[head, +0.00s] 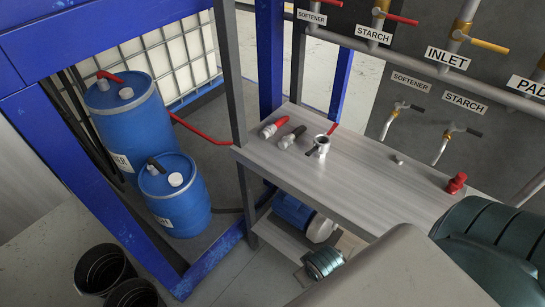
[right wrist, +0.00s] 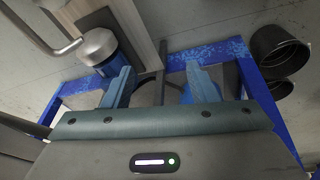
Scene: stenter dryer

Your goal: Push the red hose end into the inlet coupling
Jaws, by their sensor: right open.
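The red hose end (head: 273,128) lies at the left end of the grey bench, beside a similar black one (head: 292,137). A metal coupling (head: 322,146) with an open round mouth, a red lever and a dark lever stands just right of them. It looks like the inlet coupling, but no label on it can be read. The red hose end is apart from it. My right gripper (right wrist: 160,87) shows in the right wrist view, its two blue fingers apart with nothing between them. My left gripper is not in view.
The bench (head: 375,190) also bears a red fitting (head: 456,183) at its right. Two blue drums (head: 124,115) stand left, behind a blue frame (head: 110,215). Labelled pipes with valves run along the wall. A pump (right wrist: 98,47) and dark buckets (right wrist: 278,48) show in the wrist view.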

